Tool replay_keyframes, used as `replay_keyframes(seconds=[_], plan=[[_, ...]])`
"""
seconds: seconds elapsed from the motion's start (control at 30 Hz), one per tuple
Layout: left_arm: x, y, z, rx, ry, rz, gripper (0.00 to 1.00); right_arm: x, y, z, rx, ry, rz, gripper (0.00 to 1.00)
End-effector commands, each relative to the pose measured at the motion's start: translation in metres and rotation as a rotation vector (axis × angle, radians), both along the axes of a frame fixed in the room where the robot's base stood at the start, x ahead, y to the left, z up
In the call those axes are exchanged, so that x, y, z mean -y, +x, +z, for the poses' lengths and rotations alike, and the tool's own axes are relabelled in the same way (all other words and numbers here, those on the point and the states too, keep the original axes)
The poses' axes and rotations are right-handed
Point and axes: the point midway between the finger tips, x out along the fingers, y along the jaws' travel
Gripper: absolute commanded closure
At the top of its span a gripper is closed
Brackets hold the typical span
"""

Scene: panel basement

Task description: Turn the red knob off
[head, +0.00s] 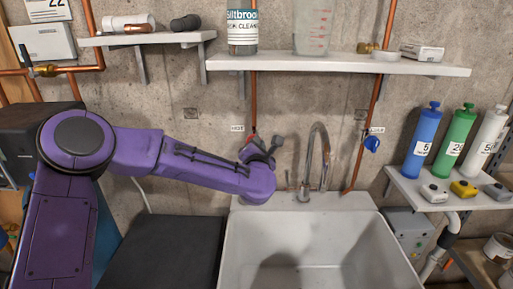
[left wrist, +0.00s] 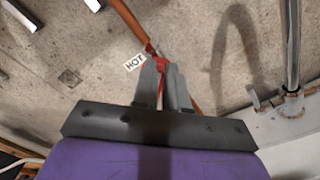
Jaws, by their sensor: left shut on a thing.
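The red knob (left wrist: 162,66) sits on a copper pipe beside the HOT label (left wrist: 135,62) in the left wrist view. My left gripper (left wrist: 164,66) is shut on the red knob, with a grey finger on each side of it. In the head view my left gripper (head: 257,143) reaches the wall just below the HOT label (head: 237,128), left of the faucet. Only a little red shows there, and the gripper hides most of the knob. My right gripper is in neither view.
A blue knob (head: 372,144) is on the right pipe. A curved faucet (head: 319,150) stands behind the white sink (head: 235,240). Shelves (head: 340,65) with a can and a measuring jug run above. Blue, green and white bottles stand on a shelf (head: 398,183) at right.

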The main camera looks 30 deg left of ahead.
Motion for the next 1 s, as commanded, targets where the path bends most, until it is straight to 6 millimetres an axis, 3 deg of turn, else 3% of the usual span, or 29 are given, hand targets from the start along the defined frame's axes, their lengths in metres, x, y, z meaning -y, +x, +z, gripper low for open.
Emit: replay_keyframes(seconds=[0.6, 1.0], plan=[[0.006, 0.002, -0.010, -0.243, 0.506, -0.001, 1.00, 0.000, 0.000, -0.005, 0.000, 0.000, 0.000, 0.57], [0.006, 0.002, -0.015, -0.335, 0.690, -0.002, 1.00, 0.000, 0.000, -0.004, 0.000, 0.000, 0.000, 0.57]])
